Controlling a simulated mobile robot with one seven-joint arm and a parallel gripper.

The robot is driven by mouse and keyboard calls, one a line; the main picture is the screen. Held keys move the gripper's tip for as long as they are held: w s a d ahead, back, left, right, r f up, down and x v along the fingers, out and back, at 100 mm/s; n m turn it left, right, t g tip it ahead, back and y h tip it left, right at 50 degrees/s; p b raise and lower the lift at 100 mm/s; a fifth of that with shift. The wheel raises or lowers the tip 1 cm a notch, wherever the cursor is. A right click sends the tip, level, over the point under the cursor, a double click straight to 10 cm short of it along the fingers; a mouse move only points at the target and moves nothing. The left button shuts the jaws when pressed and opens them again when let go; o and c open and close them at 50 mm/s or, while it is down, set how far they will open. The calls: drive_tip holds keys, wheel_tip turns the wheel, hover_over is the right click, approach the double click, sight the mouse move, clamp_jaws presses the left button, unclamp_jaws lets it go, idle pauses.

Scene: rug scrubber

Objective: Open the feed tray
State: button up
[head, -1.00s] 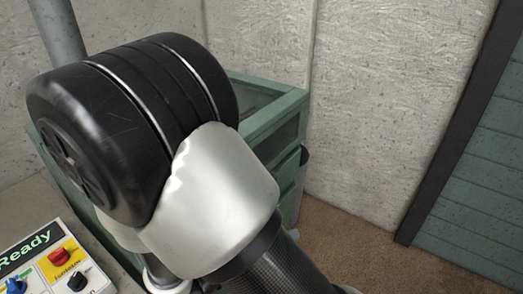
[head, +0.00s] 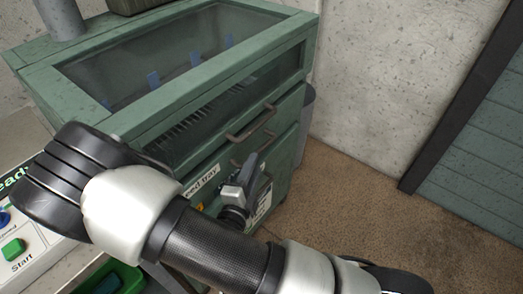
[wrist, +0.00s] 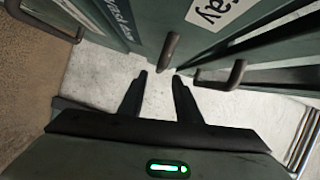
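The green machine's front (head: 180,165) carries a label (head: 200,183) that reads like "Feed Tray", partly hidden by my arm. A dark bar handle (head: 252,122) sits on the upper front, with another handle (head: 243,152) just below it. My gripper (head: 248,172) is in front of these lower panels. In the wrist view my gripper (wrist: 160,88) has its two fingers apart with nothing between them. One handle (wrist: 168,52) stands just beyond the fingertips, near the end of the label (wrist: 215,12). A second handle (wrist: 222,78) is to the right. No contact shows.
The machine has a glazed top (head: 180,55). A control panel with a green Start button (head: 13,250) is at left, above a green bin (head: 115,278). Open brown carpet (head: 360,200) lies to the right, before a wall and a green slatted panel (head: 480,165).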

sight(261, 147)
drive_tip(key=b+x, duration=0.1)
drive_tip(key=x, duration=0.7)
drive_tip(key=shift+w+f, duration=0.1)
drive_tip(key=shift+w, duration=0.1)
clamp_jaws()
